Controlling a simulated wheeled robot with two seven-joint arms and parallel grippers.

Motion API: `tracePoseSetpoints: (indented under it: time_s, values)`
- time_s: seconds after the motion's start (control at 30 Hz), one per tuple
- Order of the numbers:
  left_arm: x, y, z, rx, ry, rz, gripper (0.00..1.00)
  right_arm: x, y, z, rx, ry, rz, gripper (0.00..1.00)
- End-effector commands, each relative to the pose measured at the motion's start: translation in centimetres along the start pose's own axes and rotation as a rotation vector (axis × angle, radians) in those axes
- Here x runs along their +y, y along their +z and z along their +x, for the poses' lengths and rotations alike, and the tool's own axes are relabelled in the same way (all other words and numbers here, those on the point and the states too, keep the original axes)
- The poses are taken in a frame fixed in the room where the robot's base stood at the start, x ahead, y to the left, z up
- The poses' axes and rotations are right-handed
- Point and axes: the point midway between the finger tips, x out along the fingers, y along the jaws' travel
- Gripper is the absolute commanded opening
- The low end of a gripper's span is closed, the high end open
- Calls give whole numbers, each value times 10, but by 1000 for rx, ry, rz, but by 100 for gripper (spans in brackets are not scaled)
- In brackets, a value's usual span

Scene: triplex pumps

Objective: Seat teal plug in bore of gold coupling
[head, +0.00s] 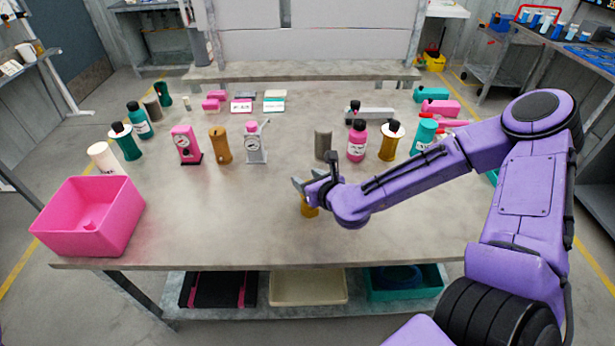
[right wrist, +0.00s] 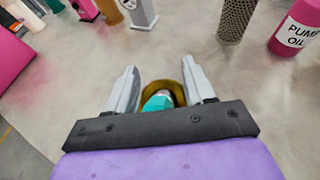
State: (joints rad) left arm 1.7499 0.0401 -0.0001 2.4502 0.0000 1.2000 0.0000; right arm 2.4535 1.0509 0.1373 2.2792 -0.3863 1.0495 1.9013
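The gold coupling (head: 309,207) stands on the table near its front, just below my right gripper (head: 306,184), which partly hides it in the head view. In the right wrist view, the coupling (right wrist: 187,98) shows as a gold ring between the gripper's fingers (right wrist: 161,68). The teal plug (right wrist: 157,104) shows within that ring, with a pale end. I cannot tell how deep it sits. The fingers are spread, with visible gaps to the plug on both sides. The plug cannot be made out in the head view. My left gripper is out of view.
A dark mesh cylinder (head: 323,144) and a pink pump oil bottle (head: 357,141) stand behind the gripper. A brown cylinder (head: 220,146) and a grey gauge stand (head: 256,142) are further left. A pink bin (head: 88,217) sits at the left front. The front middle is clear.

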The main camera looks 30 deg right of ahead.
Motion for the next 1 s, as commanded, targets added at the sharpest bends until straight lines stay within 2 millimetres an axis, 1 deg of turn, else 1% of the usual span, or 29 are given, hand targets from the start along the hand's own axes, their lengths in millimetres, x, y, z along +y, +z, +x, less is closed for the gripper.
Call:
tracePoseSetpoints:
  time_s: [0.27,0.37,0.47,0.63,0.7,0.8,0.9,1.0]
  values:
    - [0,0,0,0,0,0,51,0,4,0,-8,0,-1,55]
    - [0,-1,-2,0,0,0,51,0,6,-6,-11,-1,1,55]
    - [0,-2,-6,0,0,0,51,0,8,-23,-13,0,4,55]
    - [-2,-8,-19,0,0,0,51,1,11,-62,-16,2,5,55]
    - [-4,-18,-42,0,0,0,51,0,16,-78,-7,-1,2,55]
    - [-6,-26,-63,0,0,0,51,1,16,-97,-7,1,3,55]
    - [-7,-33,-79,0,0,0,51,0,13,-107,-7,0,2,55]
    - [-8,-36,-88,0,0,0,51,0,10,-115,-8,0,1,55]
